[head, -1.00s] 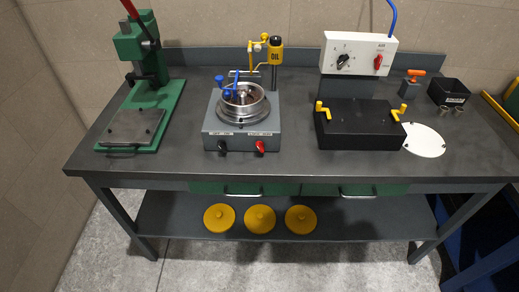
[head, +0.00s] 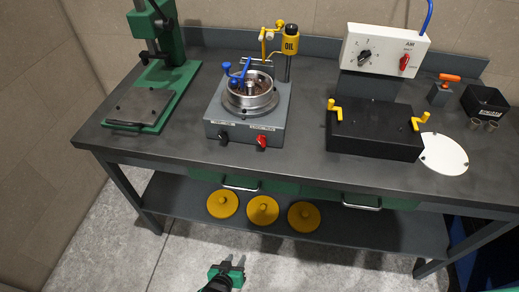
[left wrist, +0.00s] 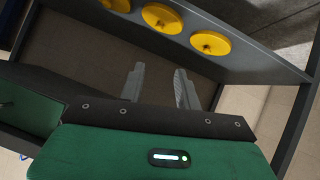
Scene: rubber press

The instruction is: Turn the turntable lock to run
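The grey turntable unit (head: 212,120) stands on the bench with a round metal bowl (head: 250,93) on top. Its front has a black knob (head: 223,139) on the left and a red knob (head: 262,141) on the right. Small labels sit above the knobs, too small to read, so I cannot tell which is the lock. My left gripper (head: 234,261) is at the bottom of the head view, in front of the bench and well short of the knobs. Its fingers are apart and empty, as the left wrist view (left wrist: 160,78) also shows. My right gripper is not in view.
A green press (head: 150,90) stands at left. A black box with yellow handles (head: 375,130) and a white control box (head: 385,52) are at right. The bench front edge, drawer handles (head: 240,187) and lower shelf with yellow discs (head: 262,210) lie beyond my left gripper.

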